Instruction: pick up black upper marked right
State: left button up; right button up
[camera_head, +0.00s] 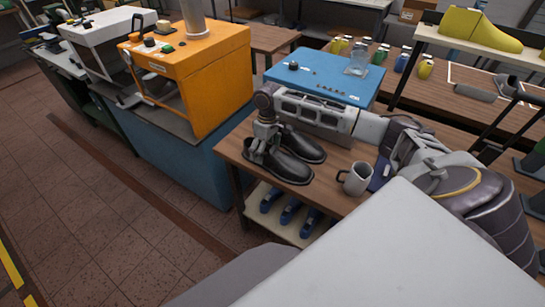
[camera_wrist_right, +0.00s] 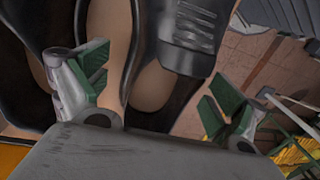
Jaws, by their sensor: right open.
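Two black shoe uppers lie side by side on the brown table. The near upper (camera_head: 284,171) and the far upper (camera_head: 308,148) show in the head view; I cannot read a left or right mark on either. My right gripper (camera_head: 262,142) is over their heel ends, at the table's left edge. In the right wrist view my open right gripper (camera_wrist_right: 160,90) has green-padded fingers. One upper (camera_wrist_right: 187,45) extends between the fingers, its strapped front away from me. The other upper (camera_wrist_right: 60,20) is at the left. Contact cannot be told. My left gripper is out of view.
An orange machine (camera_head: 205,70) is at the left. Blue lasts (camera_head: 290,211) lie on the shelf below. Open floor is at the left.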

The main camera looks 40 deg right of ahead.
jog(key=shift+f, duration=0.75)
jog(key=c, duration=1.2)
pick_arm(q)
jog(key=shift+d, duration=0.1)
pick_arm(e)
notch_tip(320, 180, up, 10)
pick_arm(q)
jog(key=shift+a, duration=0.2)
